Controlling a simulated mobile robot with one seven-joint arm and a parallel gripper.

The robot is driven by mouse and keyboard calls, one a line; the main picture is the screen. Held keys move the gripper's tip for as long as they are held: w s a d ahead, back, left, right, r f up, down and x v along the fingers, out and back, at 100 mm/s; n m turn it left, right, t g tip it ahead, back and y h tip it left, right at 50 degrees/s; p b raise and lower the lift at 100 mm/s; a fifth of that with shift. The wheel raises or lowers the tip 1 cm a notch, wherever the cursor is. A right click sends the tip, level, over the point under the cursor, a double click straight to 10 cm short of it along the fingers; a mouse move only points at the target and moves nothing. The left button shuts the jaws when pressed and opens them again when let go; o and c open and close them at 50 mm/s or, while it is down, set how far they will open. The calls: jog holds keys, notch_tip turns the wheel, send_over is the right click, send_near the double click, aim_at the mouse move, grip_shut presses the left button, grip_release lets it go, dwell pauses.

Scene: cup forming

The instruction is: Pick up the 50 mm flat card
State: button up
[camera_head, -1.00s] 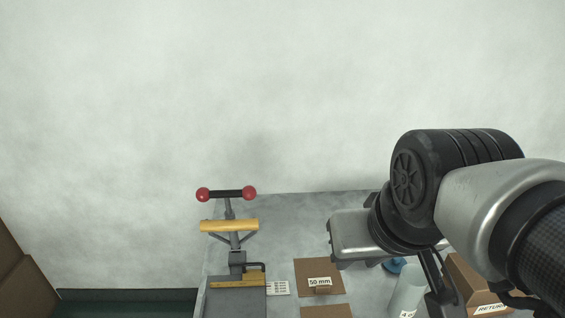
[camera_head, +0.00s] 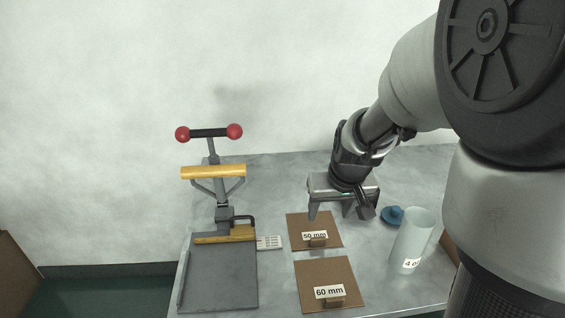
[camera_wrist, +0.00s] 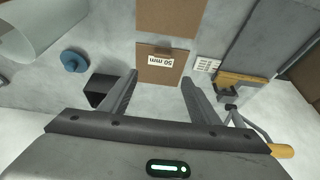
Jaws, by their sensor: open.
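The 50 mm flat card (camera_head: 299,230) is a brown square lying flat on the grey table, with a white "50 mm" label and a small brown block at its front edge. It also shows in the wrist view (camera_wrist: 152,75), upside down, between and beyond the fingertips. My gripper (camera_head: 330,214) is open and empty, above the table by the card's back right side. In the wrist view its two fingers (camera_wrist: 160,79) are spread apart, and I see no contact with the card.
The brown 60 mm card (camera_head: 312,274) lies in front. A press with red-knobbed handle (camera_head: 209,132) and a dark base plate (camera_head: 222,280) stands left. A small label sheet (camera_head: 270,243) lies between. A translucent cylinder (camera_head: 412,236) and blue piece (camera_head: 392,216) are right.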

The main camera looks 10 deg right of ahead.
jog(key=b, duration=0.3)
send_over(319, 238)
jog(key=s, duration=0.2)
jog(key=f, duration=0.9)
jog(key=shift+w+d+f, duration=0.15)
jog(key=shift+w+f, duration=0.05)
jog(key=x, duration=0.1)
jog(key=b+x, duration=0.1)
jog(key=x, duration=0.1)
jog(key=b+x, duration=0.1)
jog(key=shift+s+a+f, duration=0.2)
jog(key=shift+s+f, duration=0.1)
jog(key=shift+w+f, duration=0.25)
jog(key=shift+f, duration=0.1)
